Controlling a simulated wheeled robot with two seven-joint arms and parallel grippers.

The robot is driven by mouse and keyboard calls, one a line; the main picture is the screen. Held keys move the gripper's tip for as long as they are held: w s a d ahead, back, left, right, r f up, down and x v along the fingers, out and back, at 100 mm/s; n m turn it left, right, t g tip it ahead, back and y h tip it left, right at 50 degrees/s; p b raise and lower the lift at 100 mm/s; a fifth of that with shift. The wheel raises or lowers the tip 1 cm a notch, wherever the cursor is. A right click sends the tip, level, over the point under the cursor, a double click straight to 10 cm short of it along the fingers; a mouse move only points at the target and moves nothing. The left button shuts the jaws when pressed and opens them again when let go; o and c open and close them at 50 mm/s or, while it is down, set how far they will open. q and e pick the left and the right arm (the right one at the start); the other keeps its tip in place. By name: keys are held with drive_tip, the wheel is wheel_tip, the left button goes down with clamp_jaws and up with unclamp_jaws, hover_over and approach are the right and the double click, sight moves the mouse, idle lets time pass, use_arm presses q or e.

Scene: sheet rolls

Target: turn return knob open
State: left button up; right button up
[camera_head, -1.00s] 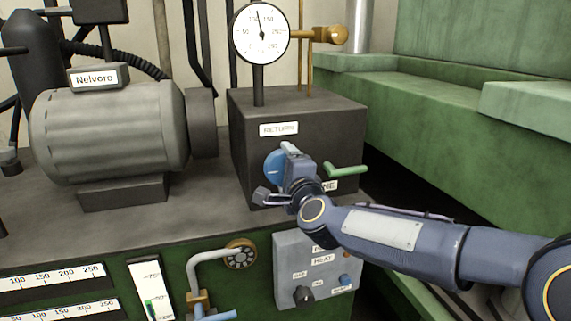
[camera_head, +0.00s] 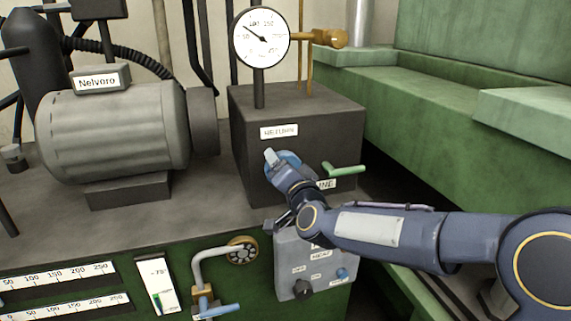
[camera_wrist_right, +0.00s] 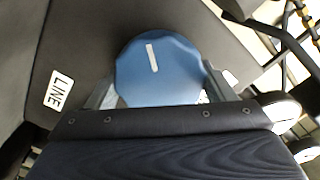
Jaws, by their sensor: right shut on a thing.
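The blue return knob (camera_head: 291,160) is on the front of the dark block (camera_head: 340,125), below the RETURN label (camera_head: 279,131). My right gripper (camera_head: 277,160) is at the knob and partly hides it in the head view. In the right wrist view the knob (camera_wrist_right: 158,72) is a round, faceted blue disc with a white mark line, tilted a little from upright. The fingers of my right gripper (camera_wrist_right: 160,92) are shut on it, one on each side. The round gauge (camera_head: 262,37) above the block has its needle pointing to the upper left. My left gripper is not in view.
A green lever (camera_head: 345,170) sticks out of the block just right of my right gripper, by the LINE label (camera_head: 326,184). A grey control box (camera_head: 312,265) is below. A grey motor (camera_head: 115,130) stands at the left, and green benches (camera_head: 480,130) are at the right.

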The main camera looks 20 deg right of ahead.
drive_tip(key=shift+n, duration=0.6)
drive_tip(key=o, duration=1)
drive_tip(key=s+p, duration=0.1)
drive_tip(key=s, duration=0.6)
drive_tip(key=shift+s+d, duration=0.1)
drive_tip(key=shift+s, duration=0.3)
